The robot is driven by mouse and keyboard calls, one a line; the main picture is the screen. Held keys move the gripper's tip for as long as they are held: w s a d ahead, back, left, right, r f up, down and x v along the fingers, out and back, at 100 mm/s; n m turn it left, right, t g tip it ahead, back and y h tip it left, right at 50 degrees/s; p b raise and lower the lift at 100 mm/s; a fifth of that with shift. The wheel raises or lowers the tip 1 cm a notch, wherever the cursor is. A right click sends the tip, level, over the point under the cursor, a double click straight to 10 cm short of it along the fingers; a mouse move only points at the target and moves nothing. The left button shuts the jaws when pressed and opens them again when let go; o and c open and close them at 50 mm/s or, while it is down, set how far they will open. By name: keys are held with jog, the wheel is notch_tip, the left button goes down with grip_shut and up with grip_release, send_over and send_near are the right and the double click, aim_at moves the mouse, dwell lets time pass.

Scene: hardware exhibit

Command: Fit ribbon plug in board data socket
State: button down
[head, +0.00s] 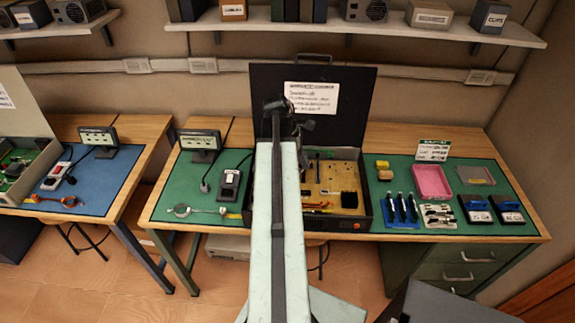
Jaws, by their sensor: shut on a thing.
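The circuit board (333,183) is tan and lies in an open dark case (367,190) on the green mat. It carries dark parts, including a black finned block (350,199). Orange-red wires (314,206) lie at its lower left, partly behind my arm. I cannot pick out the data socket at this size. My gripper (304,124) is at the far end of my arm, in front of the raised lid and above the board in the picture. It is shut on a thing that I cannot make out. My arm covers the left part of the case.
The raised lid (350,85) stands behind the board. Left of the case are a small sign (200,141) and a black device (229,186). To the right are a pink tray (431,182), dark tools (401,207) and two blue-black blocks (475,209). A shelf (370,27) runs above.

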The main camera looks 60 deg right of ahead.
jog(key=shift+w, duration=0.3)
jog(key=shift+s, duration=0.15)
jog(key=b, duration=1.1)
send_over(305, 194)
jog(key=w, duration=0.2)
notch_tip(305, 194, down, 11)
jog(key=shift+s+d+f, duration=0.1)
jog(key=shift+d, duration=0.05)
jog(key=shift+f+b, duration=0.5)
jog(key=shift+b, duration=0.15)
jog(key=shift+f+b, duration=0.9)
dwell(0.4)
dwell(0.4)
jog(key=c, duration=1.5)
grip_release()
